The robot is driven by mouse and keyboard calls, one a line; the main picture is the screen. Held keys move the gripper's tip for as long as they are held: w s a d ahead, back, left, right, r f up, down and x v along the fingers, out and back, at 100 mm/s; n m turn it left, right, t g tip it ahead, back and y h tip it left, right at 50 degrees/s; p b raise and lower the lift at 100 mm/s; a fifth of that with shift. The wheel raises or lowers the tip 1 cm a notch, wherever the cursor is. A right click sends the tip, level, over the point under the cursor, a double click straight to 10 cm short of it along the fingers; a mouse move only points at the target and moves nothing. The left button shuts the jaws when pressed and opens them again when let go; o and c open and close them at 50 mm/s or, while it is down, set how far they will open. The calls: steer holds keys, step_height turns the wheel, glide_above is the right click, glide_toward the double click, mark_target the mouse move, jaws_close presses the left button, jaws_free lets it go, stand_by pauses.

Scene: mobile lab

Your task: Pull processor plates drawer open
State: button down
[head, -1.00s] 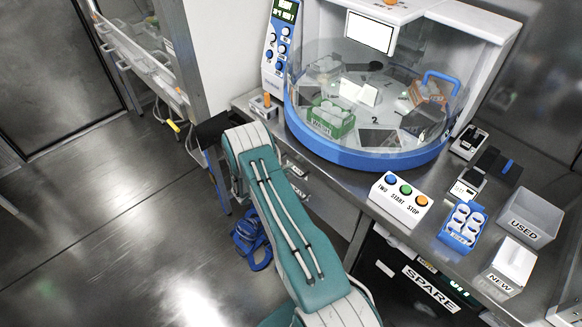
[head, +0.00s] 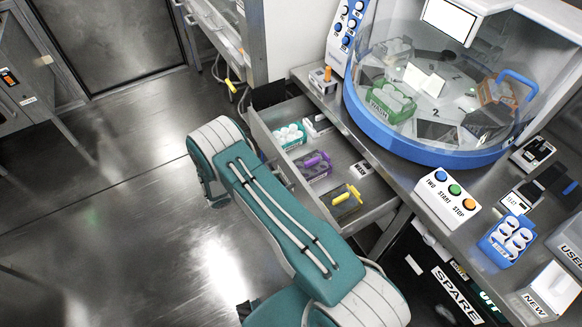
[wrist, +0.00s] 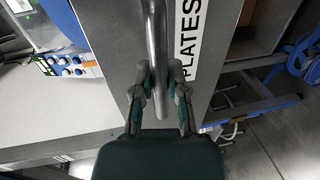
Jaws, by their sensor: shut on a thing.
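The processor plates drawer (head: 372,212) stands pulled out from under the bench in the head view. Inside it are a teal rack with white-capped items (head: 289,136), a purple-handled holder (head: 315,166) and a yellow-handled holder (head: 346,200). In the wrist view the drawer front (wrist: 215,50) carries a label reading PLATES (wrist: 190,40). My gripper (wrist: 160,90) is shut on the drawer's metal bar handle (wrist: 153,45). In the head view my arm hides the gripper and part of the drawer front.
The processor with its clear cover and blue rim (head: 430,150) stands on the bench above. A button box (head: 447,199), a blue tube rack (head: 507,243) and white bins sit to the right. A SPARE-labelled black box (head: 455,290) is below. Open floor lies at left.

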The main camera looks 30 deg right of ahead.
steer(key=shift+s+a+f, duration=0.15)
steer(key=shift+s+a, duration=0.05)
steer(key=shift+a, duration=0.9)
steer(key=shift+s+a+f, duration=0.1)
steer(key=shift+s+a, duration=0.05)
steer(key=shift+a, duration=0.9)
steer(key=c, duration=0.6)
jaws_free()
steer(key=shift+c, duration=0.2)
steer(key=shift+w+r, duration=0.1)
steer(key=v, duration=1.2)
